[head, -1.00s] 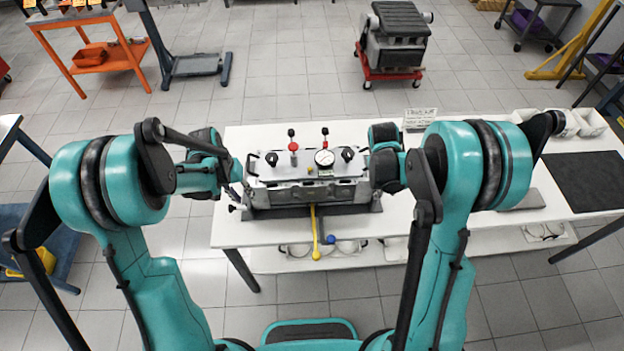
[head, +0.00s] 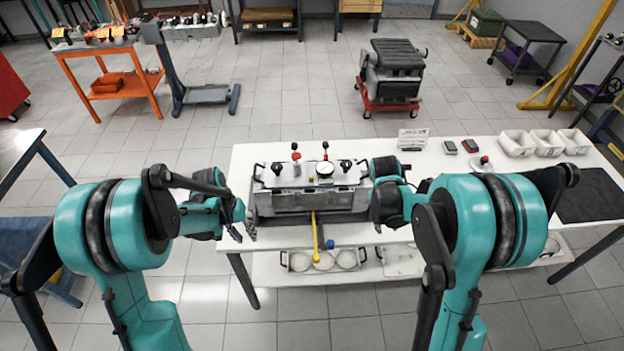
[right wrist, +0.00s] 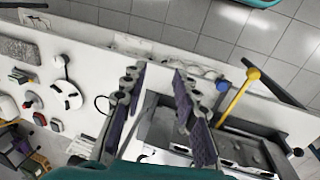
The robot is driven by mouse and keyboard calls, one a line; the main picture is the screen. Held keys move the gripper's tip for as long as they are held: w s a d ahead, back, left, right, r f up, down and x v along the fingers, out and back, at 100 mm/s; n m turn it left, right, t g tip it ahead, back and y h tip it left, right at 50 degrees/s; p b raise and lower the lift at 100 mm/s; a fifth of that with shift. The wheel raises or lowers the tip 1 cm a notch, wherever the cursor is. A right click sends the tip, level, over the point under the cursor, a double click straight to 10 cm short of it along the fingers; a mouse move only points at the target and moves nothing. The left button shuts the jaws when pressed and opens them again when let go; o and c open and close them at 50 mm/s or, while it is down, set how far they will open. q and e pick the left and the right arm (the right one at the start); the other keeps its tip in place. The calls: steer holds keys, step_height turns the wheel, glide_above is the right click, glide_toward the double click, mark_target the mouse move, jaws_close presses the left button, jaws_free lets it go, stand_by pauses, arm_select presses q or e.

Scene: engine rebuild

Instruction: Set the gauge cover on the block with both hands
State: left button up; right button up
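The gauge cover (head: 309,178) is a pale plate with a round white gauge, red-topped and black knobs, and a dark handle at each end. It lies level on top of the grey engine block (head: 312,200) on the white table; I cannot tell if it is fully seated. My left gripper (head: 244,232) is open and empty, beside and below the cover's left end. My right gripper (head: 388,222) is at the right end, apart from the cover. In the right wrist view its two fingers (right wrist: 157,88) are spread with nothing between them, beside the block (right wrist: 215,140).
A yellow lever (head: 315,238) and a blue knob (head: 330,243) stick out at the block's front. White bins (head: 548,143), a small sign (head: 412,137) and a dark mat (head: 590,195) are on the table's right. Round parts lie on the lower shelf (head: 300,280).

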steer(key=v, duration=0.9)
steer(key=shift+w+r, duration=0.15)
steer(key=shift+r, duration=0.2)
